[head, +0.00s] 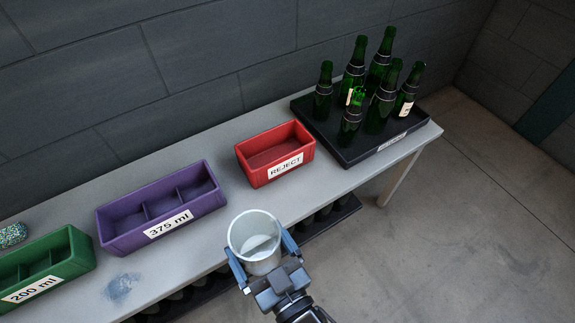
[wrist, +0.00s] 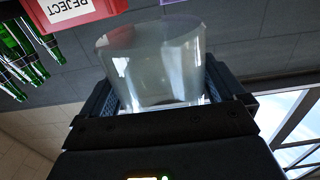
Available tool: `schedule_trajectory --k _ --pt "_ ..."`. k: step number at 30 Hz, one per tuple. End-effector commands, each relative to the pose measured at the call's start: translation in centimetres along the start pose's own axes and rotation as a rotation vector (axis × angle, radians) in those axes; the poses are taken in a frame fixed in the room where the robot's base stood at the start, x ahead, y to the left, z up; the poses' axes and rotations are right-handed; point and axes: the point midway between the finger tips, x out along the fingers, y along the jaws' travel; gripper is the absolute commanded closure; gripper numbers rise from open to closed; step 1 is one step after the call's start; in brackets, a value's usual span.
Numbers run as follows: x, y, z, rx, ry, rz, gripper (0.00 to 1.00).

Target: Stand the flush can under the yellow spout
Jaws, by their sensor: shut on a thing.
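A pale translucent can (head: 254,236), open at the top, is held in my gripper (head: 266,262) near the front edge of the bench. The two blue-grey fingers close on its sides. Inside the can a lighter patch shows, but I cannot tell what it is. In the wrist view the can (wrist: 152,62) fills the middle, between the fingers of my gripper (wrist: 165,100). I see no yellow spout in either view.
A grey bench (head: 335,190) bears a green "200 ml" bin (head: 75,262), a purple "375 ml" bin (head: 205,203) and a red REJECT bin (head: 304,163). A black tray (head: 375,152) with several green bottles (head: 385,95) stands at the right. Dark objects lie under the bench.

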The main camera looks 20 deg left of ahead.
Motion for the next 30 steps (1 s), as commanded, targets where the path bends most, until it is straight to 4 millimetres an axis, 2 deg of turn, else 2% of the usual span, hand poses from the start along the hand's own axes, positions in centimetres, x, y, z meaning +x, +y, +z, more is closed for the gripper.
schedule_trajectory --k 5,8,11,17,24,30 --pt "-0.1 1.1 -0.1 0.001 0.001 0.024 0.44" --pt "-0.4 3.3 -0.1 0.002 0.0 0.074 0.44" --pt "-1.0 6.8 -0.1 0.004 -0.001 0.152 0.44" --pt "-3.5 14.5 0.2 0.004 -0.001 0.336 0.44" --pt "-8.2 23.1 0.5 0.004 0.001 0.564 0.44" --pt "-12.8 28.5 0.7 0.002 0.002 0.734 0.44"
